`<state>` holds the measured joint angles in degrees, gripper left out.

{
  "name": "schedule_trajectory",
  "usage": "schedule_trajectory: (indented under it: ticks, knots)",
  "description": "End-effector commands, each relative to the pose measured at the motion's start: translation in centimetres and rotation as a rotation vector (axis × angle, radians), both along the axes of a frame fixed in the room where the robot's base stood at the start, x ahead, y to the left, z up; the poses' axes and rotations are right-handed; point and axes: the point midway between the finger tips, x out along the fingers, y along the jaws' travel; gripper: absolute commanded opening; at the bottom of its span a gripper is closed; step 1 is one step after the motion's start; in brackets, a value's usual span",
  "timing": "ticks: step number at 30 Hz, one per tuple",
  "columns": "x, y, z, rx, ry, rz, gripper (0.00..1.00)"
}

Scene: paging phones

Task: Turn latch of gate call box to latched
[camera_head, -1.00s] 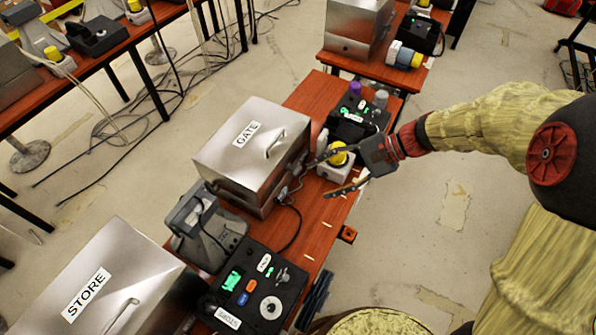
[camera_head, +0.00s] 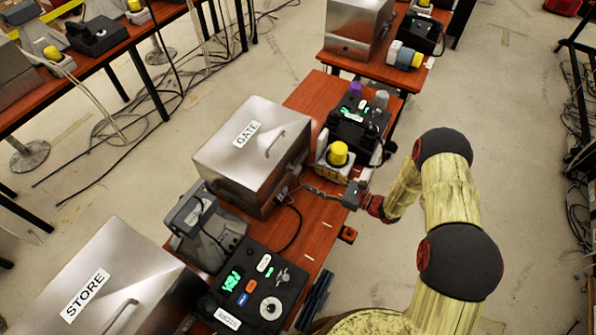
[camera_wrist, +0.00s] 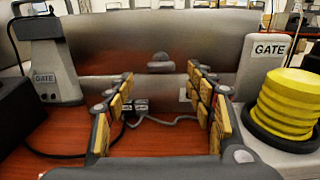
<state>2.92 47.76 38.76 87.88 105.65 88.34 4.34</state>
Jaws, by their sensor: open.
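The gate call box (camera_head: 235,172) is a silver metal box with a GATE label on its lid, standing on the red-brown table. Its front face (camera_wrist: 100,60) fills the back of the wrist view. A small grey latch (camera_wrist: 160,66) with a roughly horizontal tab sits on that face, under a dark round piece. My gripper (camera_head: 308,190) is in front of the box, at its right side in the head view. In the wrist view my gripper (camera_wrist: 158,76) is open and empty, its fingers on either side of the latch in the picture. I cannot tell whether they touch the box.
A yellow button on a white base (camera_head: 338,153) labelled GATE stands close beside my gripper, at right in the wrist view (camera_wrist: 288,105). A grey handset unit (camera_head: 207,228) stands on the other side. Cables (camera_wrist: 160,119) lie on the table below the gripper.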

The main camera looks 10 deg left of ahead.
Motion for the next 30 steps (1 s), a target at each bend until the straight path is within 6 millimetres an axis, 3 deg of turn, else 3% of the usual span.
schedule_trajectory:
  ticks: [5, 18, 30]
  knots:
    - [0.5, 1.1, -0.5, 0.007, 0.006, -0.01, 0.55]
    - [2.4, 6.7, -0.5, 0.005, 0.006, -0.009, 0.55]
    - [2.6, 7.3, -0.4, 0.005, 0.007, -0.01, 0.53]
